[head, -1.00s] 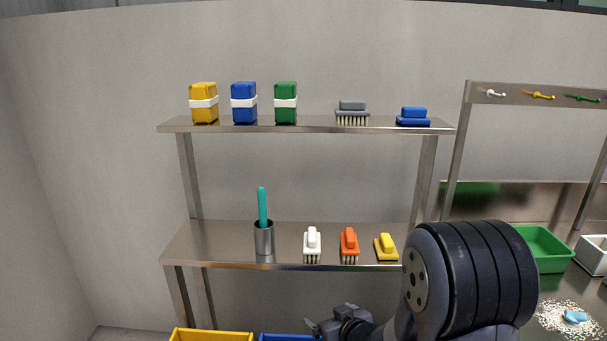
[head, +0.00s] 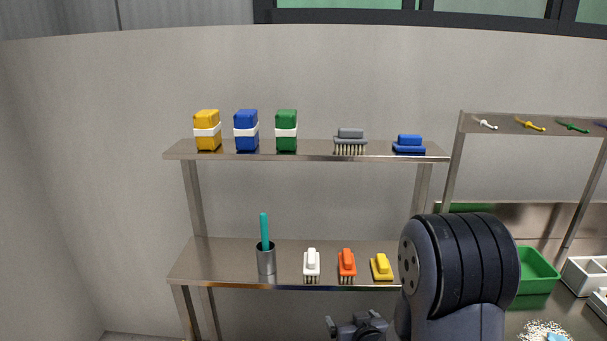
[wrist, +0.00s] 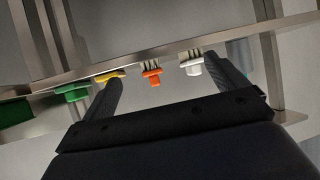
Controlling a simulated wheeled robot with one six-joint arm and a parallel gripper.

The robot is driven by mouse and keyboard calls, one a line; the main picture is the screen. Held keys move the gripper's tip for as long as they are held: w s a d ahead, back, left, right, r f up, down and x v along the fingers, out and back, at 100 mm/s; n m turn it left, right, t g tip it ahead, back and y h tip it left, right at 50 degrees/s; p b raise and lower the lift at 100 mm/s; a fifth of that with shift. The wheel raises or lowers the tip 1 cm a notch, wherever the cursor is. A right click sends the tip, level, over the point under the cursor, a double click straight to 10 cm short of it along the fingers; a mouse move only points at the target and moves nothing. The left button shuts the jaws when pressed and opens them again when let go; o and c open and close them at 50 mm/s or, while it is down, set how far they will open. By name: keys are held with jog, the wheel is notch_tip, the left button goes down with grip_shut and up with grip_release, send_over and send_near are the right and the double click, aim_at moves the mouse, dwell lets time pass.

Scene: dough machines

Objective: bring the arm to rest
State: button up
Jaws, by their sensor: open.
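My gripper (wrist: 172,90) is open in the wrist view, with its two dark fingers apart and nothing between them that it holds. The shelf's brushes show beyond the fingers. In the head view my gripper (head: 345,325) is at the bottom edge, below the lower shelf (head: 220,262), and partly cut off. My dark, ribbed arm link stands at the lower right of the head view and covers the right end of the lower shelf.
The upper shelf (head: 320,151) bears yellow, blue and green packs (head: 286,140), a grey brush (head: 350,138) and a blue one (head: 409,143). The lower shelf holds a cup (head: 266,261) and white, orange and yellow brushes (head: 381,268). A green bin (head: 540,270) stands right.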

jog(key=d+r+p, duration=0.1)
jog(key=s+d+r+m+h+p, duration=0.1)
jog(key=p, duration=0.1)
jog(key=shift+d+r+h, duration=0.25)
jog(key=shift+r+h, duration=0.05)
jog(key=shift+r, duration=0.1)
jog(key=shift+f, duration=0.1)
